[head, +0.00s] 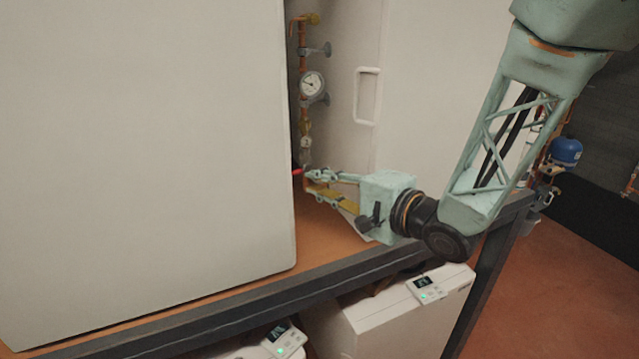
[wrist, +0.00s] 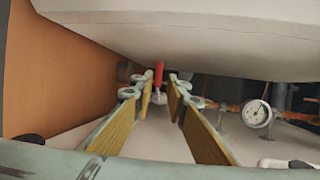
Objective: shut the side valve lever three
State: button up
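A red valve lever (head: 297,171) shows at the edge of the large white cabinet, low on the copper pipe in the gap between two cabinets. In the wrist view the red lever (wrist: 158,74) stands in line with the space between my fingertips. My gripper (head: 309,184) reaches into the gap from the right, with its fingertips close by the lever. In the wrist view my gripper (wrist: 159,84) has its two yellow-padded fingers apart, with nothing held. I cannot tell whether a finger touches the lever. The cabinet hides part of the valve in the head view.
The large white cabinet (head: 140,130) stands close on the left of the gap, and another white cabinet with a handle (head: 367,95) is on the right. A pressure gauge (head: 312,83) sits on the pipe above; it also shows in the wrist view (wrist: 257,114). A dark shelf rail (head: 200,320) runs below.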

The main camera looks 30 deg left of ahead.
jog(key=s+d+b, duration=0.4)
jog(key=s+d, duration=0.3)
jog(key=d, duration=0.5)
jog(key=shift+s+b, duration=0.25)
jog(key=shift+b, duration=0.15)
dwell(0.5)
jog(key=shift+d, duration=0.1)
jog(key=shift+s+d+b, duration=0.55)
jog(key=shift+d+b, duration=0.25)
jog(key=shift+b, duration=1.3)
